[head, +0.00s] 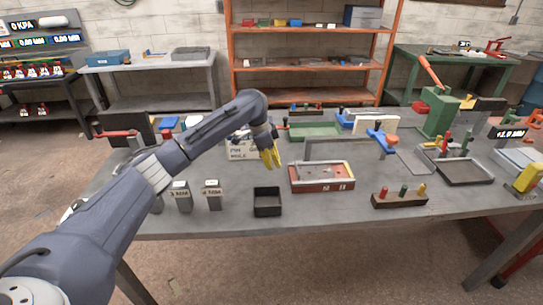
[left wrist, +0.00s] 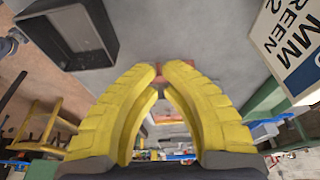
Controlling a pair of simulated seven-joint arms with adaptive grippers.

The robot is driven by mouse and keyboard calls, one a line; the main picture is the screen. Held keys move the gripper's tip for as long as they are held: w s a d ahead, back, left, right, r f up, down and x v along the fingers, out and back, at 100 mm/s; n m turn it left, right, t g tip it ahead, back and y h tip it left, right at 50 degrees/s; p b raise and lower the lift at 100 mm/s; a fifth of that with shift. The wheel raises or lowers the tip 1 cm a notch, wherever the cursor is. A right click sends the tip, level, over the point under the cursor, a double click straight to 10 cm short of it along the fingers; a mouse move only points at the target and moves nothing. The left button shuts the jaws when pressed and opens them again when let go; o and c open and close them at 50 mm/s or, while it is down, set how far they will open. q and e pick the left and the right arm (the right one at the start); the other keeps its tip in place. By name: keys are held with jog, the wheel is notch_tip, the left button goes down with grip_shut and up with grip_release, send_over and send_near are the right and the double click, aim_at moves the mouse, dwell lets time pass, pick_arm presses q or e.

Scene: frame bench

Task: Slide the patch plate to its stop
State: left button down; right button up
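My left gripper (head: 271,158) hangs over the middle of the bench, behind the small black tray and left of the red-sided box. Its yellow fingers (left wrist: 162,85) stand slightly apart at the tips in the left wrist view, with nothing visibly gripped. A reddish thing shows behind the gap. I cannot single out the patch plate with certainty. A red-sided box (head: 322,186) with a pale rim and marks on its front stands right of the gripper. A grey frame (head: 345,141) with a blue clamp (head: 380,138) stands behind it. My right gripper is not in view.
The black tray (head: 267,208) stands near the front edge; it also shows in the left wrist view (left wrist: 75,45). A lettered sign (head: 242,151) is behind the gripper. Grey labelled blocks (head: 213,196) stand left, a peg block (head: 400,201) right. A green press (head: 438,112) stands back right.

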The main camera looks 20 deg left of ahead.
aim_at(290, 177)
pick_arm(q)
jog(key=x, duration=0.4)
jog(key=shift+d+f, duration=0.15)
jog(key=shift+f, duration=0.2)
jog(key=d, duration=0.1)
jog(key=w+d, duration=0.1)
jog(key=shift+w+d+r, duration=0.1)
jog(key=shift+w+d, duration=0.05)
jog(key=shift+d, duration=0.15)
jog(key=shift+w+d, duration=0.25)
jog(key=shift+d, duration=0.2)
